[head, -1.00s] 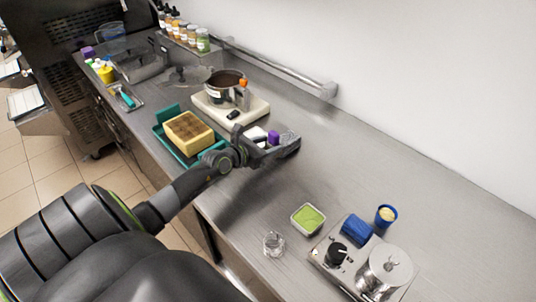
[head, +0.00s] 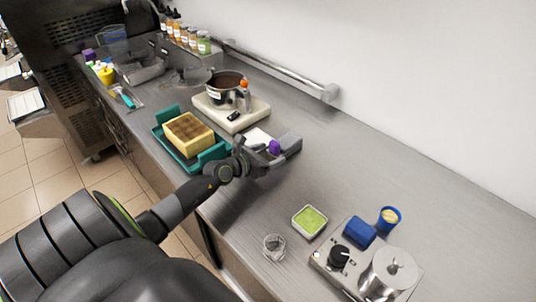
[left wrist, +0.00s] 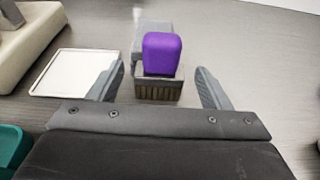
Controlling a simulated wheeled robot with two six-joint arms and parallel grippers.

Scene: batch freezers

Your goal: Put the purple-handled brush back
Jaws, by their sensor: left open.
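The brush (left wrist: 162,54) has a purple block handle over a dark bristle base. It stands upright on the steel counter, handle up. In the head view its purple handle (head: 274,146) shows partly behind my left gripper. My left gripper (left wrist: 158,86) is open, with one finger on each side of the brush and a gap on both sides. In the head view the left gripper (head: 268,157) is low over the counter. A flat white tray (left wrist: 75,73) lies left of the brush. My right gripper is not in view.
A teal tray (head: 170,145) with a yellow block (head: 188,133) stands left of the gripper. A scale (head: 231,112) with a pot (head: 228,85) is behind. A green-filled tub (head: 310,221), glass cup (head: 274,247) and hotplate (head: 337,257) stand at the right front. A rail runs along the wall.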

